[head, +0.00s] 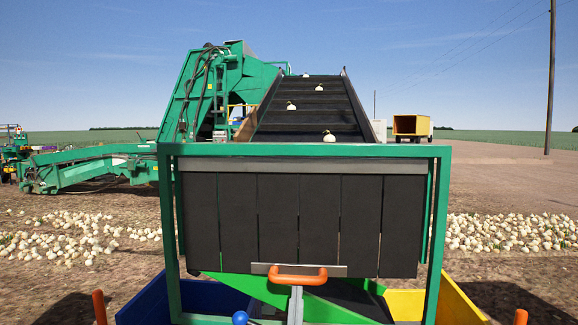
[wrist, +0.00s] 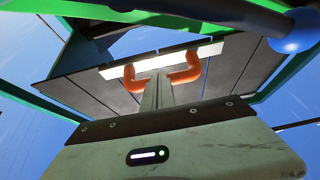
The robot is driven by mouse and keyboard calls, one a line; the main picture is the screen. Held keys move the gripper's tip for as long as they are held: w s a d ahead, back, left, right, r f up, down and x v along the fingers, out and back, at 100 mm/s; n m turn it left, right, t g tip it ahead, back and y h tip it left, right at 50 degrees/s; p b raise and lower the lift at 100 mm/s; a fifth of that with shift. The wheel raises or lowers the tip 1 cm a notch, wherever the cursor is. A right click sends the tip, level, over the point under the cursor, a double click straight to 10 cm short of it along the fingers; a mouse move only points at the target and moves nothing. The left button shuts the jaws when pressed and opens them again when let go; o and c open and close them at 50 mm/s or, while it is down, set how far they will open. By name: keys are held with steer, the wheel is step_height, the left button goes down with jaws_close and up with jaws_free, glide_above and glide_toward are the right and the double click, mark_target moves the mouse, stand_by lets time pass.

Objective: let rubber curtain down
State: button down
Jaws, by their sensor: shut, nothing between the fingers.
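The rubber curtain (head: 280,220), several black strips side by side, hangs from the green frame (head: 300,150). A pale metal bar near its lower edge carries an orange handle (head: 297,275). In the wrist view the handle (wrist: 183,76) shows on both sides of my finger tips, and its middle is hidden by them. My gripper (head: 296,291) is shut and empty, right at the handle's middle, seen just below it in the head view. In the wrist view my gripper (wrist: 154,80) points up towards the curtain strips (wrist: 90,95). I cannot tell whether it touches the handle.
A blue knob (head: 240,317) on a bar is close by; it also shows in the wrist view (wrist: 304,31). A blue bin (head: 150,302) stands left, a yellow bin (head: 455,300) right. Orange posts flank them. Behind, a dark conveyor (head: 305,110) carries a few onions.

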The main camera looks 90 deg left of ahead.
steer(key=shift+a+f, duration=0.2)
steer(key=shift+f, duration=0.1)
steer(key=shift+w+a, duration=0.1)
steer(key=shift+a, duration=0.4)
steer(key=shift+r, duration=0.1)
steer(key=shift+d, duration=0.1)
steer(key=p+v, duration=0.2)
steer(key=v, duration=0.8)
steer(key=shift+d+f, duration=0.25)
steer(key=shift+d, duration=0.1)
